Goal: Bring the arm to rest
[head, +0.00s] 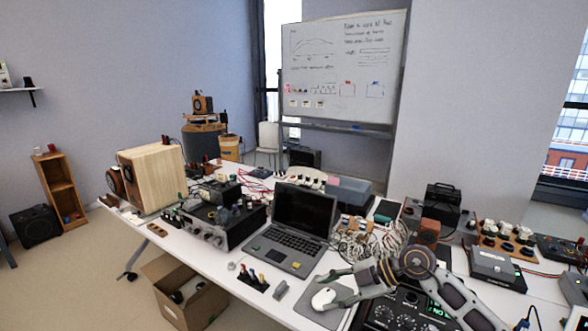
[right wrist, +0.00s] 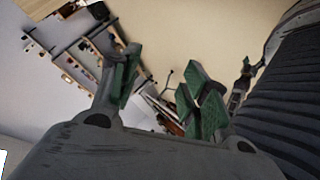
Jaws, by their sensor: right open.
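My right arm comes in from the lower right in the head view. Its gripper (head: 330,288) is open, over the mouse pad area of the white table. A white mouse (head: 323,299) shows by the fingers in that view; I cannot tell the height between them. In the right wrist view the green-padded fingers (right wrist: 160,88) stand apart with nothing held between them.
An open laptop (head: 293,236) lies left of the gripper. A black mixer with knobs (head: 400,312) sits beneath my right arm. Tangled cables (head: 362,243) lie behind it. A wooden speaker (head: 152,180) stands at the table's left end. An open cardboard box (head: 190,305) stands on the floor.

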